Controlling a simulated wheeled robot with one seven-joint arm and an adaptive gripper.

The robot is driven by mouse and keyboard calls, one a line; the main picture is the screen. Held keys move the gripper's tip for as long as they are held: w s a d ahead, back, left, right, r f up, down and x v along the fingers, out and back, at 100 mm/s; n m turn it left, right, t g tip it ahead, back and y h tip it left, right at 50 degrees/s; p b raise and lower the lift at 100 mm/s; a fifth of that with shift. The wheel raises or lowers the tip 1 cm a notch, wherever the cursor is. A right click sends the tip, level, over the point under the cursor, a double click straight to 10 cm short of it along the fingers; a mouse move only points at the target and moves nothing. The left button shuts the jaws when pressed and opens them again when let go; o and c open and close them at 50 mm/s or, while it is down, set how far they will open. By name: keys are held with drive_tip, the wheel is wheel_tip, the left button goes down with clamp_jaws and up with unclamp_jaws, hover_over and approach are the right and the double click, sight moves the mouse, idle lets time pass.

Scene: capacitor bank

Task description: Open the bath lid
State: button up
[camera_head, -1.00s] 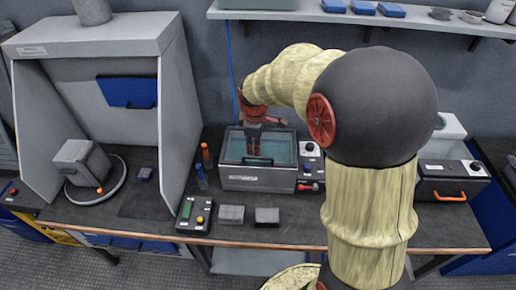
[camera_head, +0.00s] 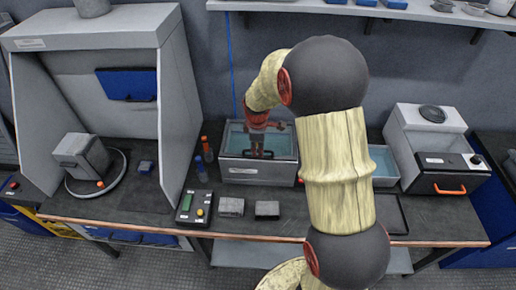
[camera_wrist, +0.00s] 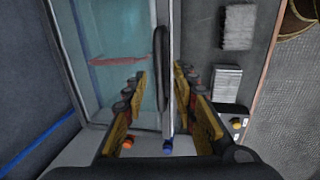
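The bath (camera_head: 240,172) is a grey metal box with a teal top, standing on the bench in the middle of the head view. Its teal lid or top surface (camera_wrist: 115,40) fills the upper left of the wrist view; I cannot tell glass from liquid there. A dark bar handle (camera_wrist: 161,65) runs along the bath's front edge. The top looks closed. My gripper (camera_wrist: 160,78) is open, pointing down at the front edge, one finger on each side of the handle. I cannot tell whether the fingers touch it. In the head view my gripper (camera_head: 257,147) partly hides the lid.
Bottles (camera_head: 206,147) stand left of the bath. A control box (camera_head: 193,207) and two grey blocks (camera_head: 231,207) lie in front. A second bath (camera_head: 384,166) and a white unit with an orange handle (camera_head: 450,190) stand right. A shelf (camera_head: 400,12) hangs above.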

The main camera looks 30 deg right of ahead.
drive_tip(key=c, duration=0.3)
drive_tip(key=c, duration=0.4)
clamp_jaws()
